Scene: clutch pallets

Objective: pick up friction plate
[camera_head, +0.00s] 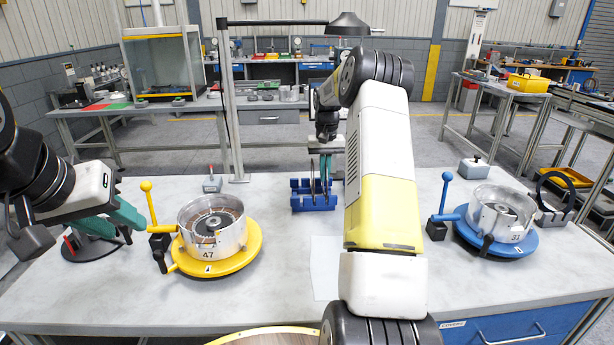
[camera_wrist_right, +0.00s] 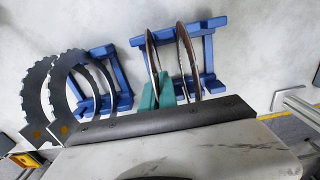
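A blue rack (camera_head: 314,203) stands mid-table in the head view, with thin ring plates upright in it. In the right wrist view, two brown-edged friction plates stand on edge in a blue rack (camera_wrist_right: 208,72): the left one (camera_wrist_right: 152,62) and the right one (camera_wrist_right: 188,62). My right gripper (camera_wrist_right: 158,92) has its teal fingers close together on either side of the left friction plate, apparently shut on it. In the head view this gripper (camera_head: 325,165) is over the rack, partly hidden by my arm. My left gripper (camera_head: 122,215) is open and empty at the table's left.
Dark toothed plates (camera_wrist_right: 70,85) stand in another blue rack (camera_wrist_right: 112,75). A metal drum marked 47 sits on a yellow turntable (camera_head: 232,264), near my left gripper. A drum marked 31 sits on a blue turntable (camera_head: 500,247) at right. A black ring stand (camera_head: 556,205) is beside it.

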